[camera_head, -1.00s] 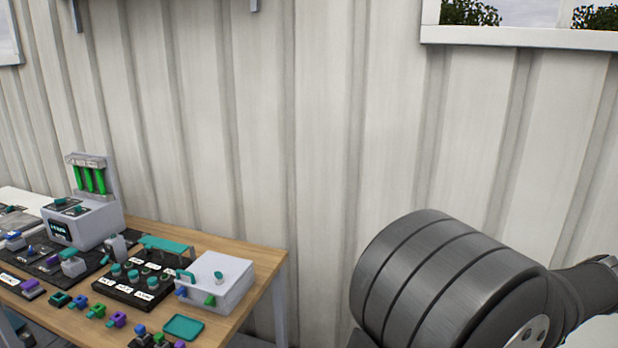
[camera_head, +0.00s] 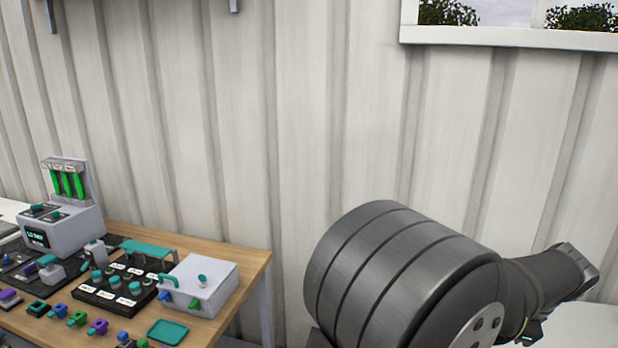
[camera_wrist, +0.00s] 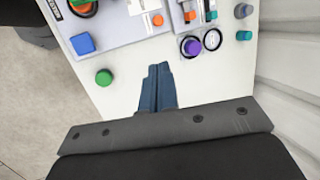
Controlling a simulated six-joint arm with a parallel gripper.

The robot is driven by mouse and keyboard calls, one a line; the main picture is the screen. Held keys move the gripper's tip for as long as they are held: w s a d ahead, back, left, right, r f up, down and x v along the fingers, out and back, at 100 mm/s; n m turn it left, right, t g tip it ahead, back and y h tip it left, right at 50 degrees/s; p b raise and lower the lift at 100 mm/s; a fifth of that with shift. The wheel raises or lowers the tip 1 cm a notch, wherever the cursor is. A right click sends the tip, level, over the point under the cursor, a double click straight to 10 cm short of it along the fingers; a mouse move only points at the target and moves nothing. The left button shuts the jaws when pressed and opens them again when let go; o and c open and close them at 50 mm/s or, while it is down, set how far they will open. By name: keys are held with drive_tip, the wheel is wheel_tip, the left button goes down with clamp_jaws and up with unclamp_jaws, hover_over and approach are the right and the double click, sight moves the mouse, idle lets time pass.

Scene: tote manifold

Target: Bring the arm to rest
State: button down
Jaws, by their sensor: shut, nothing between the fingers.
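My gripper (camera_wrist: 157,85) shows in the wrist view, with its blue fingers together and nothing between them. It points over a white surface (camera_wrist: 128,75) that carries coloured pieces. A green knob (camera_wrist: 104,77) is left of the fingertips, and a purple knob (camera_wrist: 191,46) is right of them. I cannot tell the height of the fingers above the surface. In the head view my dark arm fills the lower right, clear of the wooden table; the fingers cannot be made out there.
The wooden table (camera_head: 228,258) at left holds a grey device with green tubes (camera_head: 70,225), a black knob panel (camera_head: 112,290), a white box (camera_head: 200,284), a teal tray (camera_head: 168,332) and several small coloured parts. A corrugated wall (camera_head: 300,120) stands behind.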

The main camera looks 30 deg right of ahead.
drive_tip(key=shift+v, duration=3)
